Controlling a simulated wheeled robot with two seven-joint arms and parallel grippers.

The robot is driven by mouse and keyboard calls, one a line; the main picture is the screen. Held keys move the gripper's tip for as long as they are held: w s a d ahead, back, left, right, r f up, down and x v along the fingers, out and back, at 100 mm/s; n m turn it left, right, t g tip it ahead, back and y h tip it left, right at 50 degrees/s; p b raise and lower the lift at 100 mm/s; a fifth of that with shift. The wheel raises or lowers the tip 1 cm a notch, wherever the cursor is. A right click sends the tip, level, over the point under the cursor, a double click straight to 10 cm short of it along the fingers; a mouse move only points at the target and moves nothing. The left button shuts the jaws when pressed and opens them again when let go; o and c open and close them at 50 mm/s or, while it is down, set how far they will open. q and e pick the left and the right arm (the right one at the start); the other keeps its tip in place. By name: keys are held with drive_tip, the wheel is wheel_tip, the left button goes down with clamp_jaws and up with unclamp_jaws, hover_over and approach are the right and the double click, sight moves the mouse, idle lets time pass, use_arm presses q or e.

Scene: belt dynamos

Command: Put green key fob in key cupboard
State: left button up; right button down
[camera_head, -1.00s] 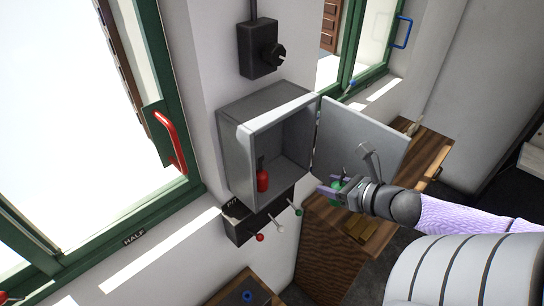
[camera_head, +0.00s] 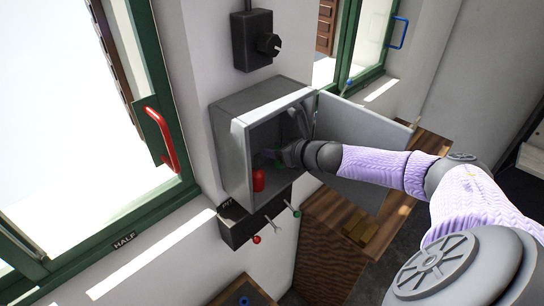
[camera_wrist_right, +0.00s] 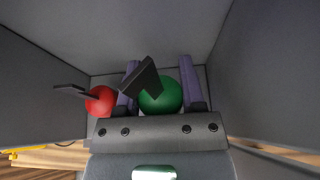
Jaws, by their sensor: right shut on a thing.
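The grey key cupboard (camera_head: 233,165) is on the wall with its door (camera_head: 362,130) swung open to the right. My right gripper (camera_head: 275,155) is inside the cupboard, partly hidden in the head view. In the right wrist view the gripper (camera_wrist_right: 160,90) is shut on the green key fob (camera_wrist_right: 165,95), a round green body with a dark tab, between its two purple fingers. A red key fob (camera_head: 259,180) is inside, to the left of the green one; it also shows in the right wrist view (camera_wrist_right: 100,101). My left gripper is out of view.
A black panel (camera_head: 237,228) with red, white and green-tipped levers is below the cupboard. A black switch box (camera_head: 253,41) is above it. A wooden cabinet (camera_head: 330,245) stands below right, and a green-framed window with a red handle (camera_head: 166,140) is left.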

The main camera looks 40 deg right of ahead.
sight(272, 169)
drive_tip(key=shift+w+r, duration=0.2)
drive_tip(key=shift+w, duration=0.25)
drive_tip(key=f+b, duration=0.1)
drive_tip(key=f, duration=0.1)
drive_tip(key=f+b, duration=0.2)
drive_tip(key=shift+w+a+f, duration=0.1)
drive_tip(key=shift+w, duration=0.1)
drive_tip(key=shift+r, duration=0.2)
drive_tip(key=shift+c, duration=1)
unclamp_jaws()
